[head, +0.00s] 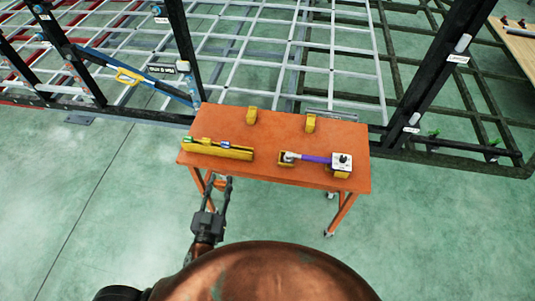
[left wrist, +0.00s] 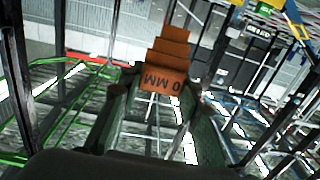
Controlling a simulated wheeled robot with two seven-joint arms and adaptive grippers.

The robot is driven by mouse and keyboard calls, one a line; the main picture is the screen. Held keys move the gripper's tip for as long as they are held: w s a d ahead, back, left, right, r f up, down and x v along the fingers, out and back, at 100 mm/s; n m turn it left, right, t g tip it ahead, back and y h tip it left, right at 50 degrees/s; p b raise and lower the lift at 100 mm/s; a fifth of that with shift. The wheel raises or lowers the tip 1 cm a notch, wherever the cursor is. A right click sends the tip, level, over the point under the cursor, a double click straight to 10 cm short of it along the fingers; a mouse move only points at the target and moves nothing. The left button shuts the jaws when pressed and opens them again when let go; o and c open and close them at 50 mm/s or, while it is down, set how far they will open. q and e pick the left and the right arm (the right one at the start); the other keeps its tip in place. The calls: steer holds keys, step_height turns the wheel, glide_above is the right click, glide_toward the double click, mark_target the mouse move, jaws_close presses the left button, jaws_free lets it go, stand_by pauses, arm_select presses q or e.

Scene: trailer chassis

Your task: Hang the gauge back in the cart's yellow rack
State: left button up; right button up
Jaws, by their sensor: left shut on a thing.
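My left gripper (head: 221,183) is in front of the orange cart (head: 280,118), near its left front corner. In the left wrist view the gripper (left wrist: 161,90) is shut on an orange stepped gauge (left wrist: 170,52), whose face carries upside-down lettering that ends in MM. The gauge is hard to make out in the head view against the orange cart. The yellow rack (head: 225,152) lies along the left part of the cart top, beyond my gripper and apart from it. Small green and blue pieces sit in the rack. My right gripper is not in view.
A purple-handled tool with a white block (head: 318,159) rests on yellow holders at the cart's right. The black chassis frame (head: 415,75) stands behind the cart. The cart top's middle is clear.

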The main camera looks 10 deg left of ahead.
arm_select(q)
steer(key=w+a+h+b, duration=0.15)
steer(key=w+a, duration=0.25)
steer(key=w, duration=1)
steer(key=shift+y, duration=0.25)
steer(key=w+d+f+b, duration=0.1)
steer(key=w+f, duration=0.2)
steer(key=w+d+f+b, duration=0.1)
steer(key=w+d+f, duration=0.1)
steer(key=w+f, duration=0.1)
steer(key=w+d+f+b, duration=0.2)
steer(key=w+f, duration=0.1)
steer(key=w, duration=0.2)
steer(key=shift+w+d+f, duration=0.1)
steer(key=shift+w+d, duration=0.05)
steer(key=shift+d, duration=0.1)
steer(key=f+b, duration=0.1)
steer(key=w+f+b, duration=0.1)
steer(key=f, duration=0.1)
steer(key=f+b, duration=0.1)
steer(key=shift+w+d+f, duration=0.25)
steer(key=shift+d+f, duration=0.1)
steer(key=shift+r+m, duration=0.15)
steer(key=shift+m, duration=0.15)
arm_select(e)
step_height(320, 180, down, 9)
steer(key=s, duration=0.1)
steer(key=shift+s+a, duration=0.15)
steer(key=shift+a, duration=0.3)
